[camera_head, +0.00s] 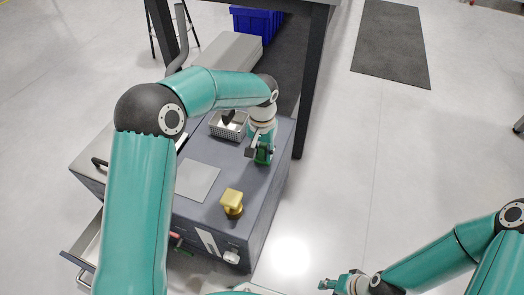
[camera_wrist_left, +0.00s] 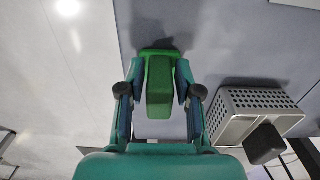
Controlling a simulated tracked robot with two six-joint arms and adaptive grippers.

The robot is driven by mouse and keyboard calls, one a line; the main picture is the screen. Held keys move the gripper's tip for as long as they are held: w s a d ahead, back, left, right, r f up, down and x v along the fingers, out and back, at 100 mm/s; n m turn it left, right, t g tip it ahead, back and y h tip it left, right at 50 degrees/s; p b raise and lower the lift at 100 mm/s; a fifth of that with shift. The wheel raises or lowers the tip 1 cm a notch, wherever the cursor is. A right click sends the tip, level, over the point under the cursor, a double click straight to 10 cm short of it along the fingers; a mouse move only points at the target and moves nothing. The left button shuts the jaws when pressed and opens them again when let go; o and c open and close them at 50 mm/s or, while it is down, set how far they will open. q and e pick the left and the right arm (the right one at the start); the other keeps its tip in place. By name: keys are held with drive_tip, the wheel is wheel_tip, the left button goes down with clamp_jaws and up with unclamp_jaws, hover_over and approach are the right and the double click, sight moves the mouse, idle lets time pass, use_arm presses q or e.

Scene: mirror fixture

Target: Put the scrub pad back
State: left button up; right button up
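The green scrub pad (camera_wrist_left: 160,85) is between the fingertips of my left gripper (camera_wrist_left: 159,78), which press on both its sides. In the head view the left gripper (camera_head: 260,154) is over the right side of the grey cabinet top (camera_head: 262,190), with a bit of green at its tips. I cannot tell whether the pad touches the top. A light grey perforated basket (camera_wrist_left: 262,98) stands beside the gripper; it also shows in the head view (camera_head: 226,132). A dark-headed thing (camera_wrist_left: 264,145) is at the basket. My right gripper (camera_head: 338,284) is low over the floor, its fingers too small to read.
A yellow knob-like object (camera_head: 232,202) stands near the cabinet's front edge. A flat grey plate (camera_head: 198,180) lies left of it. A drawer (camera_head: 84,245) stands open at the lower left. A dark table leg (camera_head: 312,85) rises behind the cabinet, near a blue crate (camera_head: 256,23).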

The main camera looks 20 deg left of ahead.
use_arm(q)
drive_tip(key=shift+o, duration=0.7)
wheel_tip(320, 180, up, 12)
drive_tip(key=p, duration=0.5)
drive_tip(key=shift+r, duration=0.1)
